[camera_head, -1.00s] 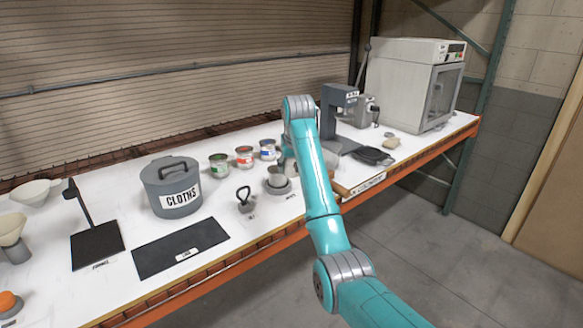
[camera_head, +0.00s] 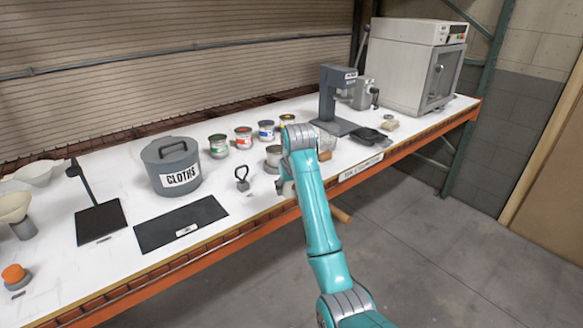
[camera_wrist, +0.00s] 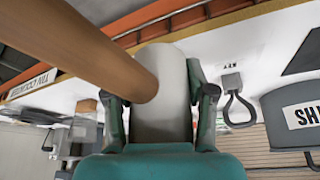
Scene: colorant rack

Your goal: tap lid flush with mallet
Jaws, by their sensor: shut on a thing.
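My gripper (camera_wrist: 158,92) is shut on the mallet (camera_wrist: 95,50). In the wrist view the wooden handle runs to the upper left, and a pale grey cylindrical part lies between the fingers. In the head view the handle end (camera_head: 340,214) sticks out past the table's front edge, and my arm hides most of the mallet. A grey metal tin (camera_head: 273,155) stands on a round base just beyond my gripper (camera_head: 287,187), partly covered by my arm. I cannot make out a lid on it or how it sits.
Several colored tins (camera_head: 243,138) stand behind. A black-handled tool (camera_head: 242,178), the cloths bin (camera_head: 172,166) and a dark mat (camera_head: 180,224) are to the left. A grey press (camera_head: 332,100), a black tray (camera_head: 368,137) and a white oven (camera_head: 415,66) are to the right.

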